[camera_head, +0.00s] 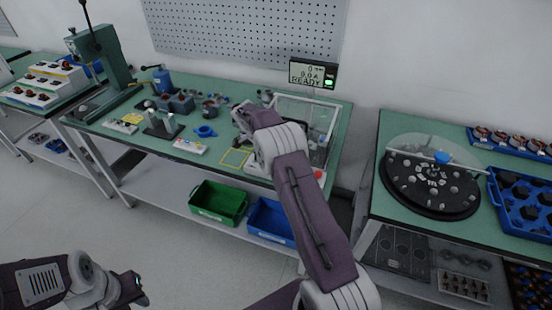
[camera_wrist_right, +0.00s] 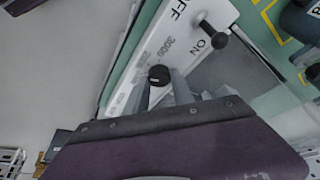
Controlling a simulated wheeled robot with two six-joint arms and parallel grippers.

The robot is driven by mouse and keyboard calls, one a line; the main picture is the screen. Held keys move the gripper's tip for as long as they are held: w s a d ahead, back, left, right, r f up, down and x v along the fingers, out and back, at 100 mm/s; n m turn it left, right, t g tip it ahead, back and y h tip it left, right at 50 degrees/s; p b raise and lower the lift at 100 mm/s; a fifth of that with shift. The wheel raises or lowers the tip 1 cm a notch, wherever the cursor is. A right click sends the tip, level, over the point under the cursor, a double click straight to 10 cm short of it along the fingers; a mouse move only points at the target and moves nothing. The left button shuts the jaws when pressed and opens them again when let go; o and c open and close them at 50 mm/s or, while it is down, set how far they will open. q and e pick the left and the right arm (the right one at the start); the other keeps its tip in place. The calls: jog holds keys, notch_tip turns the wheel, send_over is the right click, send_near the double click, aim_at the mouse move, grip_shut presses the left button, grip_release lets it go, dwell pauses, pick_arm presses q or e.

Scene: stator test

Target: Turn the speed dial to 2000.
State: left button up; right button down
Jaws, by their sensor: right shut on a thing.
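The black speed dial (camera_wrist_right: 158,73) sits on a white panel (camera_wrist_right: 192,18) in the right wrist view. The panel carries the printed words OFF and ON and the number 3000; other dial marks are too small or hidden to read. My right gripper (camera_wrist_right: 161,84) is shut on the dial, a finger on each side. In the head view, my right arm reaches over the bench and hides the dial. The display (camera_head: 313,74) shows 0, 0.0 A and READY. My left gripper (camera_head: 137,290) is at the lower left, away from the bench; its jaw state is unclear.
A lever with a black knob (camera_wrist_right: 213,34) stands beside the dial. A clear-sided frame (camera_head: 309,107) and a red button (camera_head: 318,173) are near my right arm. Small parts and fixtures crowd the green bench (camera_head: 225,84). A round turntable (camera_head: 430,205) stands on the right-hand table.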

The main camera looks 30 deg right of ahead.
jog(key=shift+m+p, duration=0.3)
jog(key=shift+m, duration=0.2)
jog(key=shift+f, duration=0.1)
jog(key=c, duration=1.1)
grip_release()
